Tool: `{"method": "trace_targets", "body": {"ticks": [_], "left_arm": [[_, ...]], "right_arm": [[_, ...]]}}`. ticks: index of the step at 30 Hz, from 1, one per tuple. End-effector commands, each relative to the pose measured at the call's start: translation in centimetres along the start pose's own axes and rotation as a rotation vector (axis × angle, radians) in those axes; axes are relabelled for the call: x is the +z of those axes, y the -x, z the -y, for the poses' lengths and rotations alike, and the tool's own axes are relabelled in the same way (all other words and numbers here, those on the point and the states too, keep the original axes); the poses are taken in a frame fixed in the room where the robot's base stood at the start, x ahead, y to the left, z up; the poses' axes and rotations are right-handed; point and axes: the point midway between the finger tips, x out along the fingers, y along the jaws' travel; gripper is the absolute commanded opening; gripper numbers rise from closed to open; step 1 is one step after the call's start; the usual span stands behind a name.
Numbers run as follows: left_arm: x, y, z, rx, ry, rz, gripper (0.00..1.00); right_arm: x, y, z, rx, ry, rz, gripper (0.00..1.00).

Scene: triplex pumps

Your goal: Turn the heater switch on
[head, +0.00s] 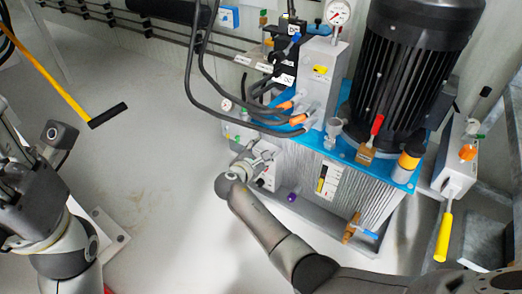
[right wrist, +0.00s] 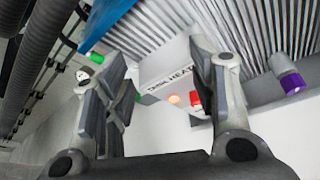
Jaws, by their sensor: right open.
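The heater box (head: 270,177) is a small pale box low on the front of the blue-topped pump unit. In the right wrist view its face (right wrist: 160,68) reads "TANK HEATER", partly covered by a finger. A lit orange lamp (right wrist: 175,98) shows below the label. A red switch (right wrist: 196,97) sits right of the lamp, close to my right finger. My right gripper (head: 260,155) is open and empty, in front of the box; its fingers (right wrist: 163,70) frame the box. Contact cannot be told. My left arm (head: 55,230) shows at the left edge; its jaws are unclear.
The pump unit's ribbed tank (head: 335,178) carries a large black motor (head: 410,65). Black hoses (head: 196,75) hang beside it. A purple knob (right wrist: 292,84) is right of the box. The floor (head: 150,170) between is clear.

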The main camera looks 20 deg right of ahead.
Motion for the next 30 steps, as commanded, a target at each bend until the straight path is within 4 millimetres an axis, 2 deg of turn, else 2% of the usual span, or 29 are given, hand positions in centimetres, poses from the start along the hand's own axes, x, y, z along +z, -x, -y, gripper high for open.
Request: {"method": "trace_targets", "body": {"ticks": [6, 22, 26, 30], "left_arm": [[0.0, 0.0, 0.0, 0.000, 0.000, 0.000, 0.40], [0.1, 0.0, 0.0, -0.002, 0.000, 0.005, 0.40], [0.3, 0.1, 0.1, -0.009, 0.003, 0.023, 0.40], [0.7, 0.5, 0.3, -0.022, 0.008, 0.058, 0.40]], "right_arm": [[0.8, 0.3, -0.4, -0.001, 0.001, 0.000, 0.53], [0.6, 0.5, -0.6, 0.017, -0.025, -0.019, 0.53], [-0.1, 1.6, -2.0, 0.115, -0.163, -0.116, 0.53], [-0.4, 5.1, -5.0, 0.300, -0.443, -0.306, 0.53]]}}
